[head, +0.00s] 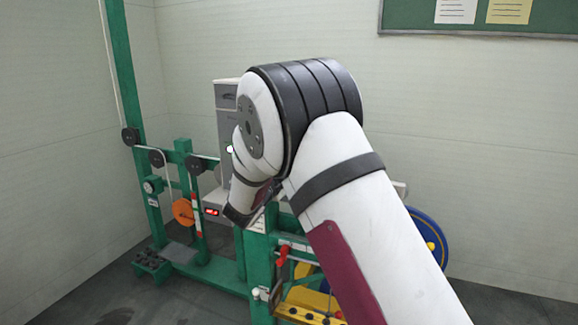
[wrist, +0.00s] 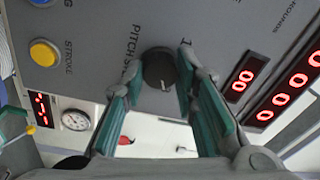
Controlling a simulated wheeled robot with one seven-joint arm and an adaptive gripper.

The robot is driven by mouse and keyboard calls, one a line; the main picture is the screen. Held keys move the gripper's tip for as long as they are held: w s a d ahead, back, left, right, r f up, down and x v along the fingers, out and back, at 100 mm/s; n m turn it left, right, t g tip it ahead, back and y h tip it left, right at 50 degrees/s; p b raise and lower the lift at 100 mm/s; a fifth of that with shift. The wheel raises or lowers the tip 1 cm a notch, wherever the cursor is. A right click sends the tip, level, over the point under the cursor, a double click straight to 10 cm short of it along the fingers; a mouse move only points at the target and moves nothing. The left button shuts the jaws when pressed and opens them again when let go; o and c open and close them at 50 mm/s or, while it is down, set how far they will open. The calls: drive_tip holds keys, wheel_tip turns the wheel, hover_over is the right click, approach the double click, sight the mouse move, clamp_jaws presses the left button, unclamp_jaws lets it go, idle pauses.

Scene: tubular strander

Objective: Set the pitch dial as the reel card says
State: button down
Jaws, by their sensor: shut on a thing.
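The pitch dial (wrist: 158,68) is a round dark knob with a light pointer mark on a grey panel in the wrist view. Lettering beginning "PITCH" shows beside it, partly covered by a finger. My gripper (wrist: 160,78) has its two green-padded fingers on either side of the knob and is shut on it. In the head view my arm covers the dial and the panel face. I cannot make out a reel card in either view.
Beside the dial are a yellow button (wrist: 44,52), a red-digit display (wrist: 244,77) and a longer display (wrist: 290,92). A round gauge (wrist: 76,120) sits lower left. The head view shows the green strander frame (head: 205,270), a blue reel (head: 428,232) and a notice board (head: 400,17).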

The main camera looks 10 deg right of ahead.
drive_tip(key=c, duration=1.3)
unclamp_jaws()
drive_tip(key=shift+a, duration=0.1)
drive_tip(key=v, duration=1.2)
drive_tip(key=shift+f, duration=0.1)
